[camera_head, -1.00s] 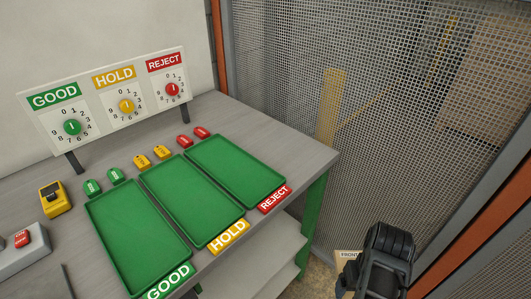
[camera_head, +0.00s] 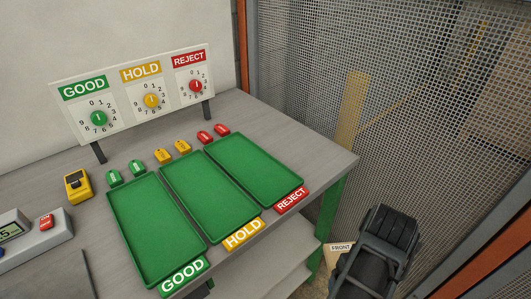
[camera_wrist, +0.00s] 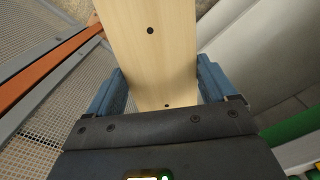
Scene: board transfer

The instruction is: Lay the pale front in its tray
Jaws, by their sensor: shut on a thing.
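My gripper (camera_wrist: 155,95) is shut on the pale front (camera_wrist: 152,50), a light wooden board with small dark holes, held between the blue fingers in the wrist view. In the head view only a corner of the front (camera_head: 337,258) shows, with a "FRONT" label, beside my dark wrist at the lower right. The rest of it is hidden behind my arm. The front is off the table, to the right of it. Three empty green trays lie on the table: the GOOD tray (camera_head: 155,230), the HOLD tray (camera_head: 210,197) and the REJECT tray (camera_head: 255,172).
A sign board (camera_head: 135,95) with three dials stands behind the trays. Green, yellow and red tags (camera_head: 182,146) lie along the trays' back ends. A yellow device (camera_head: 77,186) and a grey unit (camera_head: 35,240) are at left. A mesh fence (camera_head: 300,60) stands beyond the table.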

